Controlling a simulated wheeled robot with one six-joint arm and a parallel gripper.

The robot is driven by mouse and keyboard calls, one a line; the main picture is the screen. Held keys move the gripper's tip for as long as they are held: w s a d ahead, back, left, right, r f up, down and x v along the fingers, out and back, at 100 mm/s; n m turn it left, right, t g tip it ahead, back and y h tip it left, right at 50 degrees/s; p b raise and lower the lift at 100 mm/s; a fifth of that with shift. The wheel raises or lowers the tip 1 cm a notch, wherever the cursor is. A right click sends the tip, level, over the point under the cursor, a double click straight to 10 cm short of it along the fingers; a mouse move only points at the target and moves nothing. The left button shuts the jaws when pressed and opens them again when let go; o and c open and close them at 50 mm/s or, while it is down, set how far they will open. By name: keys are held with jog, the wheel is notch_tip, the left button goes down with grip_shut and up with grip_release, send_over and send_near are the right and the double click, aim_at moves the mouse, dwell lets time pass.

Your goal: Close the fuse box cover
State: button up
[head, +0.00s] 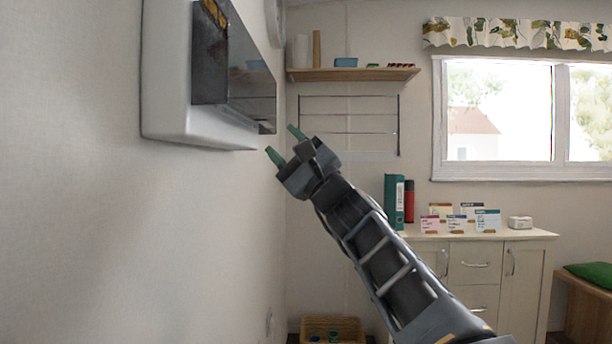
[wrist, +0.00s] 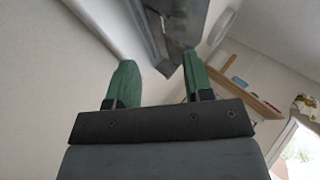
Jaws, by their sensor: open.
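The white fuse box (head: 172,110) is fixed high on the left wall, and its housing also shows in the wrist view (wrist: 100,14). Its dark, glossy cover (head: 252,82) stands out from the housing at an angle, with a dark inner part and a yellow patch showing beside it. My gripper (head: 283,143) is open and empty, its green fingers just below the lower right corner of the cover. In the wrist view my gripper (wrist: 160,74) has its fingers apart, with the dark cover (wrist: 184,22) beyond and between them. I cannot tell whether they touch.
A wooden shelf (head: 352,74) with small items and a wire rack (head: 350,126) are on the back wall. A cabinet (head: 478,264) with a green binder (head: 394,202) and cards stands at the right. A basket (head: 333,328) is on the floor. The wall below the box is clear.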

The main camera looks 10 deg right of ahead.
jog(key=v, duration=0.7)
jog(key=shift+b, duration=0.3)
jog(key=shift+a+r, duration=0.1)
jog(key=shift+a, duration=0.05)
jog(key=s+a+f+n+g+h+p, duration=0.2)
jog(key=a+f+n+g+h+p, duration=0.65)
jog(key=p, duration=1.25)
jog(key=s+d+f+n+g+h+p, duration=0.4)
jog(key=s+d+h+p, duration=0.5)
jog(key=p, duration=0.6)
jog(key=s+d+g, duration=0.2)
jog(key=d, duration=0.1)
jog(key=shift+s+d+n+p, duration=0.15)
jog(key=shift+s+n+p, duration=0.15)
jog(key=shift+n+p, duration=0.1)
jog(key=shift+s+d+f+g+h, duration=0.15)
jog(key=shift+d+f+g+h, duration=0.05)
jog(key=shift+f+g+h, duration=0.15)
jog(key=shift+c, duration=0.2)
jog(key=shift+a, duration=0.1)
jog(key=shift+c, duration=0.2)
